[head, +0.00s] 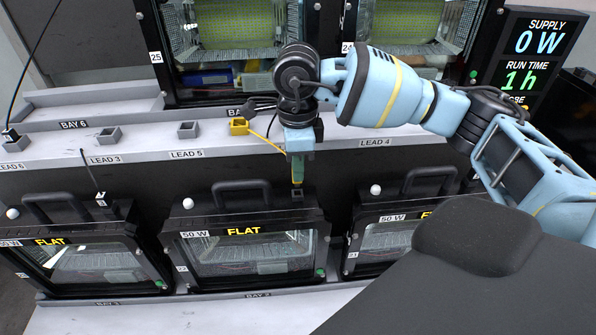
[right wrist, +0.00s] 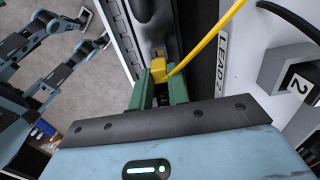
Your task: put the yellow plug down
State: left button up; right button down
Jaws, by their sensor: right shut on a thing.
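My right gripper (head: 297,178) points down above the front edge of the shelf, over the middle housing. In the right wrist view its green fingers (right wrist: 160,82) are shut on the yellow plug (right wrist: 158,68). A yellow cable (right wrist: 212,38) runs from the plug to the upper right. In the head view the fingers mostly hide the plug, and its cable (head: 266,141) runs back to a yellow holder (head: 238,127) on the shelf. A small dark square socket (head: 297,193) lies just below the fingertips; I cannot tell whether the plug touches it. My left gripper is not seen.
Housings with black handles stand below, the middle one (head: 250,250) marked FLAT. Two lit housings (head: 235,30) stand behind. A display (head: 540,60) at the right reads supply 0 W.

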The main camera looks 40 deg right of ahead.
notch_tip(320, 180, down, 2)
jog(key=shift+f, duration=0.1)
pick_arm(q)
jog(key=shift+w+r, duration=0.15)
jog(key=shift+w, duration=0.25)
pick_arm(e)
jog(key=shift+f, duration=0.1)
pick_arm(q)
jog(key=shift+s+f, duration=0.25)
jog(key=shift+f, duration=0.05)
pick_arm(e)
jog(key=shift+f, duration=0.6)
jog(key=c, duration=1.3)
grip_release()
jog(key=shift+c, duration=0.2)
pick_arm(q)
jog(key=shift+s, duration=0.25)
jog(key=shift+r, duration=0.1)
pick_arm(e)
jog(key=shift+r, duration=0.15)
